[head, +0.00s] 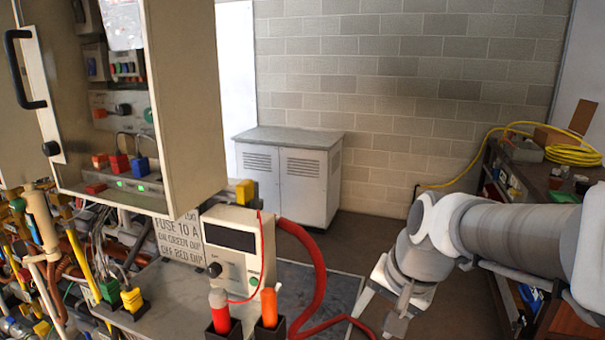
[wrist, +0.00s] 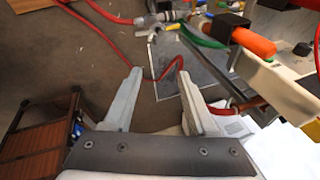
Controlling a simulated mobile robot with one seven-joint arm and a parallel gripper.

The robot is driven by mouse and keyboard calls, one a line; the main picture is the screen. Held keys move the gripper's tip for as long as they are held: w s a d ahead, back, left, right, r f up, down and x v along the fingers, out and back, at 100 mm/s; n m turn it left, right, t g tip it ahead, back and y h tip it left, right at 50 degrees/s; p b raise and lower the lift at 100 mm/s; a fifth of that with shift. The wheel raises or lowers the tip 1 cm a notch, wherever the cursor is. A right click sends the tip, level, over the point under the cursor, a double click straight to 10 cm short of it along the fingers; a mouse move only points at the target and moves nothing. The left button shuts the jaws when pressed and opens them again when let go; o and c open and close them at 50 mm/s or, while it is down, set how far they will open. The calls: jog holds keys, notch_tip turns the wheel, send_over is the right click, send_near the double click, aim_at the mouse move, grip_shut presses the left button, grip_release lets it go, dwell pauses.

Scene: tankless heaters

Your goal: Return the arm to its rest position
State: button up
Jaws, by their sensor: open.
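My gripper (head: 376,306) hangs low at the right of the head view, at the end of my arm. It is open and pointing down. In the wrist view its two pale fingers (wrist: 163,92) stand apart with nothing held between them. Behind the gap the floor, a red hose and a grey mat show.
An open panel cabinet (head: 185,100) and a control box (head: 232,245) with red and orange handled tools stand left. A red hose (head: 312,262) loops beside the gripper. A workbench (head: 545,180) with a yellow coil is at right. A white cabinet (head: 290,175) stands behind.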

jog(key=s+d+r+n+t+h+p, duration=0.1)
jog(key=s+r+n, duration=0.4)
jog(key=s, duration=0.6)
jog(key=shift+s+d+r+n+t+h+p, duration=0.2)
jog(key=shift+d+n+t+h+p, duration=0.25)
jog(key=shift+d+n, duration=0.25)
